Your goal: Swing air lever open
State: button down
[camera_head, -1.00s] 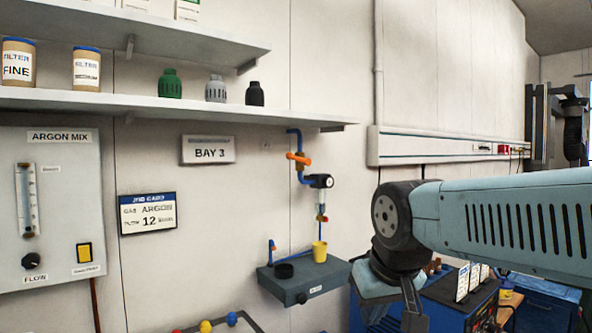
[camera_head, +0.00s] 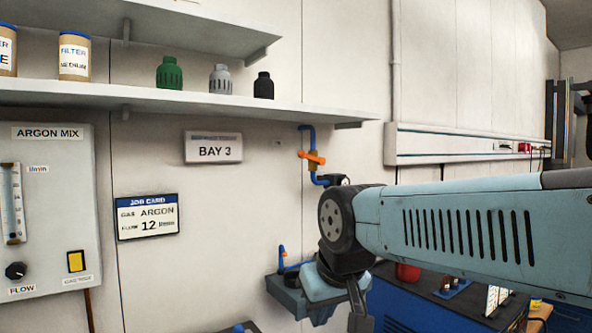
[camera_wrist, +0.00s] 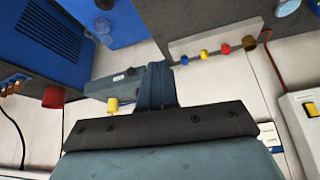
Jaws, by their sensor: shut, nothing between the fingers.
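An orange lever (camera_head: 311,157) sits on a blue air pipe (camera_head: 308,134) on the wall, right of the BAY 3 sign. It lies roughly crosswise to the pipe, slightly tilted. A smaller orange handle (camera_head: 283,254) is on a short blue pipe lower down; I cannot tell which one is the air lever. My gripper (camera_head: 357,312) hangs low in the head view, below and right of the orange lever and apart from it. In the wrist view my gripper (camera_wrist: 158,68) is shut and empty. My arm hides the regulator's lower part.
A shelf (camera_head: 200,103) with bottles runs above. An argon panel (camera_head: 60,220) is at left. A blue cabinet (camera_head: 405,300) with a red cup stands right.

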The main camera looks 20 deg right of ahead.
jog(key=w+d+r+n+t, duration=0.2)
jog(key=w+d+n+t, duration=0.15)
jog(key=w, duration=0.55)
jog(key=n+t, duration=1.5)
jog(key=n, duration=1.4)
send_near(311, 158)
jog(key=w+a+f, duration=0.2)
jog(key=w, duration=0.3)
jog(key=shift+w+d+r, duration=0.15)
jog(key=shift+w+r, duration=0.15)
jog(key=shift+r, duration=0.4)
jog(key=shift+w+d+r, duration=0.2)
jog(key=shift+w+r, duration=0.05)
jog(key=shift+r, duration=0.45)
jog(key=shift+w+d+r, duration=0.15)
jog(key=shift+w+r, duration=0.15)
jog(key=shift+r, duration=0.4)
